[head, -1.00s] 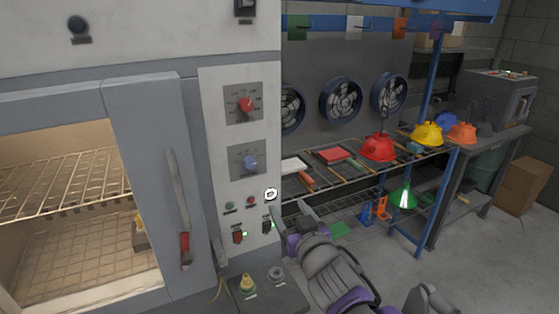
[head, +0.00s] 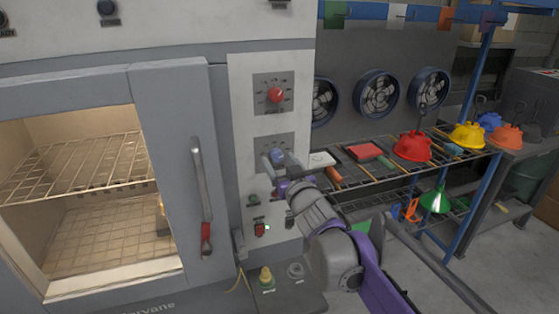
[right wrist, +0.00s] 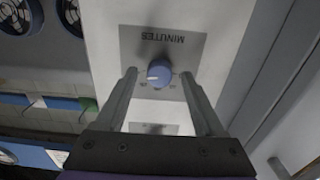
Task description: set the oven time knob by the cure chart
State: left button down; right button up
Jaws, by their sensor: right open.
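The oven's blue knob (head: 278,155) sits on a grey plate on the pale control panel, below a red knob (head: 275,95). In the right wrist view the blue knob (right wrist: 159,73) shows upside down, with the word MINUTES on its plate (right wrist: 135,40). My right gripper (head: 276,165) is open in front of the blue knob. In the right wrist view its fingers stand on either side of the knob, with gaps; I cannot tell how far the tips are from the panel. No cure chart can be made out. My left gripper is not in view.
The oven door handle (head: 201,190) is left of the panel. A red switch (head: 260,229) and small buttons sit below the knobs. A rack (head: 385,170) with coloured hoods stands to the right. A small ledge (head: 290,285) is beneath the panel.

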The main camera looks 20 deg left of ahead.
jog(key=shift+w+a, duration=0.15)
jog(key=shift+w, duration=0.15)
grip_shut()
